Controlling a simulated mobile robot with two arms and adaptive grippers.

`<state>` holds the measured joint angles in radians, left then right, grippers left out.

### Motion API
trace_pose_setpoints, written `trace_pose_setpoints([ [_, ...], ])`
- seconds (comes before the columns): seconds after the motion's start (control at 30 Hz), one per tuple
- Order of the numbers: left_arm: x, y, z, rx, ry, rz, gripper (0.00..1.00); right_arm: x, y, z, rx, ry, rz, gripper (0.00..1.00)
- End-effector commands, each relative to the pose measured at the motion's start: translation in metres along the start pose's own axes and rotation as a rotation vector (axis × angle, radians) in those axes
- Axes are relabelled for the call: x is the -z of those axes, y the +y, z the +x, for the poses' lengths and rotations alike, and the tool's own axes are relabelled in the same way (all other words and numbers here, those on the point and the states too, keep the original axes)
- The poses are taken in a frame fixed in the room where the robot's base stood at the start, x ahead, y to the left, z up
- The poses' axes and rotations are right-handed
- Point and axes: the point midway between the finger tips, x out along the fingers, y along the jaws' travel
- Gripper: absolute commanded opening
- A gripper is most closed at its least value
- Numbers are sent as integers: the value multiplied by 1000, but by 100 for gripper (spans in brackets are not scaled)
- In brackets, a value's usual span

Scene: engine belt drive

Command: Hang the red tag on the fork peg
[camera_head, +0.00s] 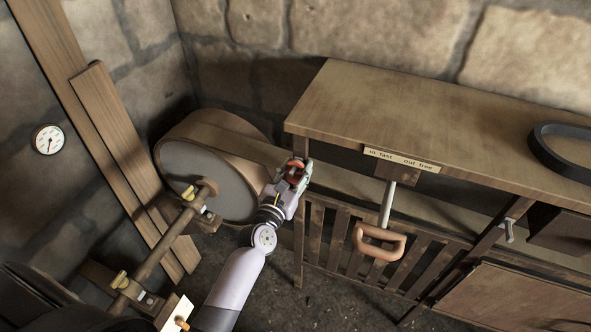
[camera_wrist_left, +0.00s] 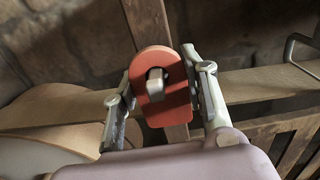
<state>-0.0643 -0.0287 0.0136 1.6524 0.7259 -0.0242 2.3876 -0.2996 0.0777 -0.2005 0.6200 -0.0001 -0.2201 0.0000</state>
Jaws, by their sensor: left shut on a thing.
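The red tag (camera_head: 296,166) is in my left gripper (camera_head: 293,171), beside the left end of the wooden bench and by the flat belt. In the left wrist view the tag (camera_wrist_left: 181,110) is an orange-red plate with a rounded top, between the two fingers of my left gripper (camera_wrist_left: 160,92). A short grey metal peg end (camera_wrist_left: 155,84) shows in the tag's opening; I take it for the fork peg. I cannot tell whether the tag rests on it. My right gripper is not in view.
The bench (camera_head: 430,110) has a label (camera_head: 401,160), with a grey rod and copper-coloured handle (camera_head: 359,238) below it. A black belt loop (camera_head: 545,155) lies on top. A large drum (camera_head: 196,178) stands left of my gripper. A pipe with yellow valves (camera_head: 160,240) is nearer.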

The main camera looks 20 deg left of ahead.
Motion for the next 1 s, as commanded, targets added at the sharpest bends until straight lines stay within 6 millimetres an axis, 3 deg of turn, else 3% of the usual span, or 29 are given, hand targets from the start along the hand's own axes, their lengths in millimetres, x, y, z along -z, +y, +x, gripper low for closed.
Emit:
trace_pose_setpoints([
  [0.27,0,0,0,0,0,-1,21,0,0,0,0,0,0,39],
  [0.3,0,0,0,0,0,-1,41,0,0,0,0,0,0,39],
  [0.63,0,0,0,0,0,-1,63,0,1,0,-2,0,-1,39],
  [1.0,1,0,-4,0,1,0,63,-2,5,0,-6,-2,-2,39],
])
